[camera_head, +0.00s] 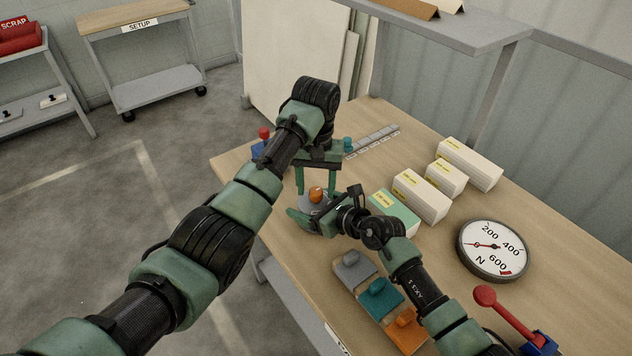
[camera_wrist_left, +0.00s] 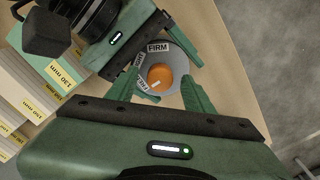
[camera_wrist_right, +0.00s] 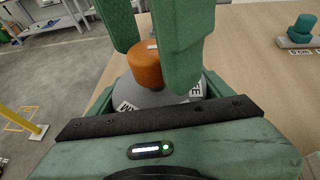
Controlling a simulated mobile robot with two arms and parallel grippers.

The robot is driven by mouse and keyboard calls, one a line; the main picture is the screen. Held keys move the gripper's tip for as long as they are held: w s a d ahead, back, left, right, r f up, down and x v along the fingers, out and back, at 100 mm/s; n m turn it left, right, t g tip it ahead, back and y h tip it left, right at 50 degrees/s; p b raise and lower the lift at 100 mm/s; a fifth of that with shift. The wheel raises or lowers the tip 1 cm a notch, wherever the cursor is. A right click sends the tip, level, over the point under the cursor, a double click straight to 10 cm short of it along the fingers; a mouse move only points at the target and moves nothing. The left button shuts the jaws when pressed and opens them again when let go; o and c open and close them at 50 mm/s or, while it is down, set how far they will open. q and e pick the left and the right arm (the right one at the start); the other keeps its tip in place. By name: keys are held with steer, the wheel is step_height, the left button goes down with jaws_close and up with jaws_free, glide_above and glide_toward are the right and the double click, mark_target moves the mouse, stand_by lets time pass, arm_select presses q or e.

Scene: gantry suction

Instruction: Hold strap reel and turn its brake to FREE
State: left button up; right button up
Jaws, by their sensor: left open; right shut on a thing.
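The strap reel is a grey round body (camera_wrist_left: 181,60) with an orange brake knob (camera_wrist_left: 160,77) on top; in the head view the knob (camera_head: 316,194) stands near the table's left edge. Labels ring it; FIRM is readable in the left wrist view, the others partly hidden. A pale mark on the knob points to the lower left there. My left gripper (camera_wrist_left: 165,88) is open, pointing down, its fingers on either side of the knob; contact is unclear. My right gripper (camera_head: 316,222) is shut on the reel's grey body (camera_wrist_right: 160,97) from the side, below the left fingers.
Cream boxes (camera_head: 421,196) and a green box (camera_head: 394,212) stand right of the reel. A dial gauge (camera_head: 493,249) and a red-knobbed lever (camera_head: 507,312) are farther right. Grey, teal and orange blocks (camera_head: 381,296) lie in front, under my right forearm.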

mark_target(316, 189)
arm_select(q)
step_height(316, 189, up, 8)
steer(key=shift+w+r, duration=0.1)
steer(key=shift+r, duration=0.1)
step_height(316, 189, up, 4)
steer(key=shift+f, duration=0.2)
arm_select(e)
steer(key=o, duration=2)
